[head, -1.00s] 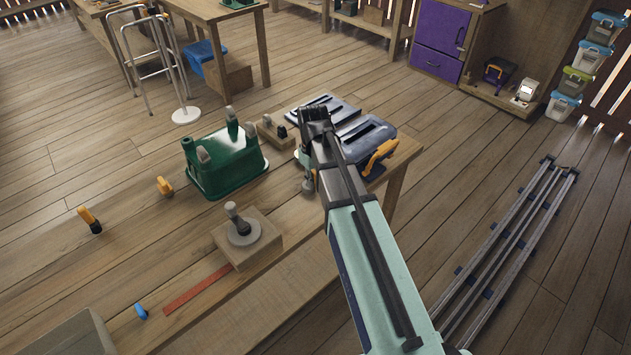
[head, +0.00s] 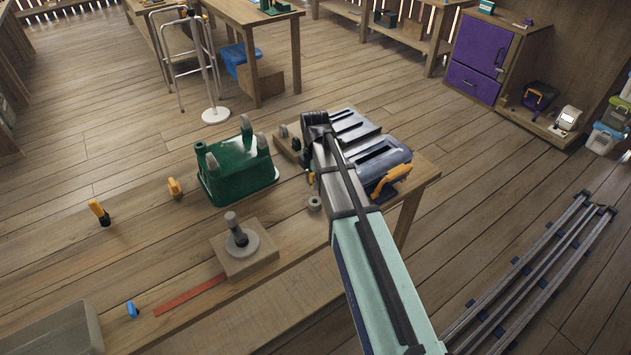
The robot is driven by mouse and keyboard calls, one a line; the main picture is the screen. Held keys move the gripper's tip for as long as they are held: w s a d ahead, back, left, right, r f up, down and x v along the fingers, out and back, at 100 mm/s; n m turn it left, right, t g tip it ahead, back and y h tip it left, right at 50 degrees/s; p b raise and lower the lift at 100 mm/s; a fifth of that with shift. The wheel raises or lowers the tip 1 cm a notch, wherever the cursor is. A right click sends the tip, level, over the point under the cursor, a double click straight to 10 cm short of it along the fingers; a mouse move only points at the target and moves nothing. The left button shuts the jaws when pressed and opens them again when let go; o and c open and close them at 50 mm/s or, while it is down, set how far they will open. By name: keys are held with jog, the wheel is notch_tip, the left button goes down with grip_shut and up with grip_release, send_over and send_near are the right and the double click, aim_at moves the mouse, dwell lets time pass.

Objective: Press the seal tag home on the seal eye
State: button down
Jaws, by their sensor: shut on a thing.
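My arm reaches from the lower right over the table, and its dark bend hides what lies below. My gripper is not clearly seen; only a small grey-green sliver shows at the left edge of the arm. A dark blue-grey lidded bin (head: 378,158) with a slot in its lid and an orange latch (head: 391,181) stands right of the arm. I cannot make out the seal tag or the seal eye.
A green upturned tub (head: 240,176), a wooden block with a grey disc and post (head: 240,250), a grey ring (head: 314,203), orange-and-black pieces (head: 100,212), a blue piece (head: 132,309) and a red strip (head: 190,295) lie on the table. Rails (head: 535,275) lie on the floor at right.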

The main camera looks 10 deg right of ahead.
dwell(0.6)
jog(key=shift+f+b, duration=1.2)
jog(key=shift+f, duration=1.7)
jog(key=shift+f, duration=0.7)
jog(key=shift+r+p, duration=0.4)
jog(key=shift+p, duration=0.05)
dwell(0.8)
jog(key=shift+f, duration=0.4)
dwell(1.6)
jog(key=shift+r, duration=0.2)
jog(key=shift+r+p, duration=0.2)
jog(key=shift+p, duration=0.1)
